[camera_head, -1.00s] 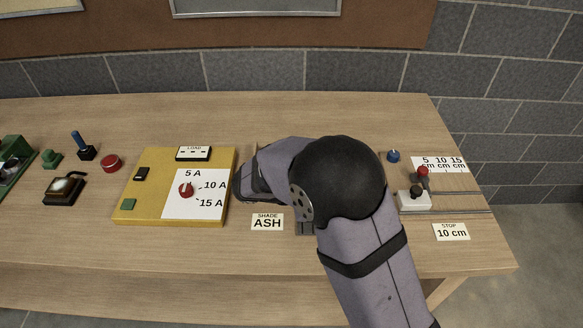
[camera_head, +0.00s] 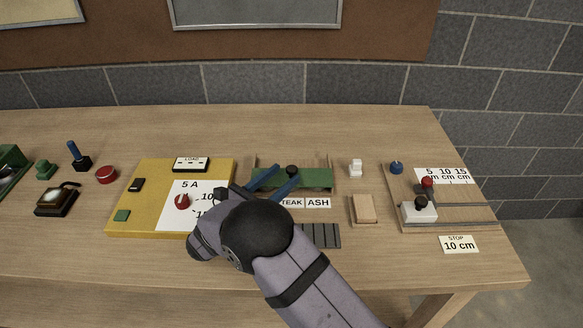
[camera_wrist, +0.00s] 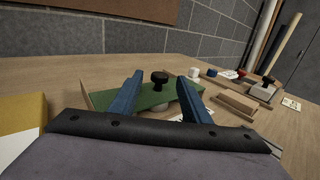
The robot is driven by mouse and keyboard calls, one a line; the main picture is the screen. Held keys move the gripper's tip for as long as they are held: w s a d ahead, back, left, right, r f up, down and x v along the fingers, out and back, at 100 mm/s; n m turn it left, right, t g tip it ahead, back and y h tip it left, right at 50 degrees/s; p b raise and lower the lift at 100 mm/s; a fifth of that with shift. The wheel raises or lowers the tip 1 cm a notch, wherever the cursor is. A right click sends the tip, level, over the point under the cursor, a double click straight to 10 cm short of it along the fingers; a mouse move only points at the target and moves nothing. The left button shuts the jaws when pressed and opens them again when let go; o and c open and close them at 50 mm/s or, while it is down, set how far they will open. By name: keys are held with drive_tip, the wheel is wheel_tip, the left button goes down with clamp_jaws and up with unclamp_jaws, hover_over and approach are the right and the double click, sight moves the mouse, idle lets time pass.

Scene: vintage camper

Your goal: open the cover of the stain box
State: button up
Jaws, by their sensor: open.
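The stain box has a green cover (camera_head: 318,177) with a round black knob (camera_head: 292,170) on it. It stands in the middle of the table, behind the TEAK and ASH labels (camera_head: 318,203). My gripper (camera_head: 277,178) is open and empty, its two blue fingers pointing toward the knob from the front left. In the wrist view, the knob (camera_wrist: 159,77) shows between the fingers (camera_wrist: 160,88), beyond their tips and apart from them. The green cover (camera_wrist: 152,98) lies behind and below the fingers. My arm hides part of the area in front of the box.
A yellow panel (camera_head: 147,205) with a red dial (camera_head: 182,202) is close on the left, partly under my wrist. A dark slatted piece (camera_head: 322,236) lies in front. A wooden block (camera_head: 363,209), small white item (camera_head: 356,168) and slide fixture (camera_head: 418,211) are on the right.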

sight(288, 172)
drive_tip(key=shift+p+x, duration=0.45)
drive_tip(key=shift+x, duration=1.95)
drive_tip(key=shift+c, duration=0.3)
clamp_jaws()
drive_tip(key=shift+w+f+b, duration=0.15)
drive_tip(key=shift+w+b, duration=0.6)
drive_tip(key=shift+w, duration=1.1)
drive_tip(key=shift+o, duration=0.3)
unclamp_jaws()
